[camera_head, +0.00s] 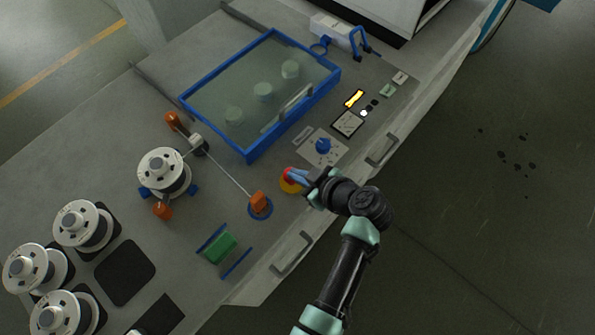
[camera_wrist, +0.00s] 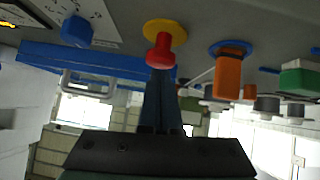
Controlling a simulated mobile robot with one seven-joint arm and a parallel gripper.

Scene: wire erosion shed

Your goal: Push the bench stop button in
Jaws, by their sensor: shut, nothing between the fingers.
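The stop button is a red mushroom head (camera_wrist: 160,52) on a round yellow base (camera_wrist: 166,33), standing on the bench. In the head view the red button (camera_head: 287,174) and its yellow base (camera_head: 290,187) are partly hidden by my fingers. My gripper (camera_head: 294,177) is shut and empty, its blue fingertips right at the button. In the wrist view the fingertips (camera_wrist: 160,74) line up with the red head and appear at or very near it. I cannot tell whether they touch. How far the button is pressed is not clear.
A blue knob (camera_head: 322,146) on a pale plate stands beside the button. On the other side is an orange block (camera_head: 259,202) on a blue ring. A blue-framed clear cover (camera_head: 252,155) lies farther back. A bench handle (camera_head: 293,252) juts from the front edge.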

